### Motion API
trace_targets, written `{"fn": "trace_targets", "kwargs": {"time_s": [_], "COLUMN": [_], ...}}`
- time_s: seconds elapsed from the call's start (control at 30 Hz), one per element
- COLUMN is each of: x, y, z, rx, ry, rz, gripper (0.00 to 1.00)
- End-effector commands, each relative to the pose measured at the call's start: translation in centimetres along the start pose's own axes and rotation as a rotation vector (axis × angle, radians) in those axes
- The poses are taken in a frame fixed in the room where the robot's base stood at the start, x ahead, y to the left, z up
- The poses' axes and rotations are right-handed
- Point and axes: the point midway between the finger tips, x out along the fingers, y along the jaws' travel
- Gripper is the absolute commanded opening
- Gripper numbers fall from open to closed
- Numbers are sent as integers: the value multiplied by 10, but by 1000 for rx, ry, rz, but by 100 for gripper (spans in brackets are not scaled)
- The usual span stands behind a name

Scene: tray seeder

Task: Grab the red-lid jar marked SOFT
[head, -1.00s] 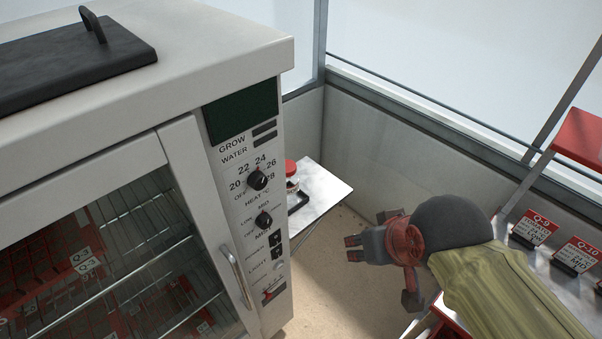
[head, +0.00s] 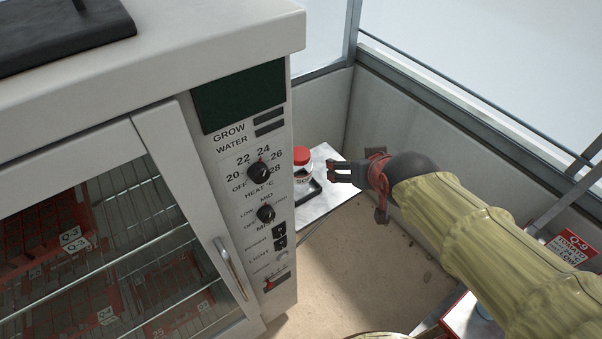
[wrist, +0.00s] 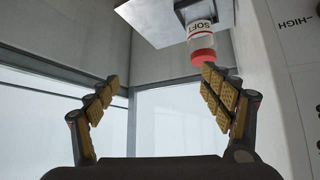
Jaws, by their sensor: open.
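The jar (head: 301,161) has a red lid and a clear body with a white label, and stands on a small metal side table beside the cabinet. In the wrist view the jar (wrist: 201,40) appears upside down, and its label reads SOFT. My gripper (head: 333,172) is to the right of the jar in the head view, its fingers pointing left toward it, with a gap between. In the wrist view my gripper (wrist: 163,85) has its fingers spread wide and nothing between them. The jar lies ahead, nearer the right-hand finger.
The white cabinet (head: 245,150) with knobs and a glass door stands close to the jar's left. Grey walls (head: 420,130) close off the corner behind. A red Q-9 sign (head: 568,247) stands at right.

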Motion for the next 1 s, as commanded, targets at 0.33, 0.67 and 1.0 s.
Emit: {"fn": "trace_targets", "kwargs": {"time_s": [0.33,0.67,1.0], "x": [145,191,220], "y": [-74,-109,-115], "z": [-13,-1,-10], "rx": [-77,-97,-96], "ry": [258,371,374], "rz": [-118,-181,-182], "gripper": [81,81,81]}}
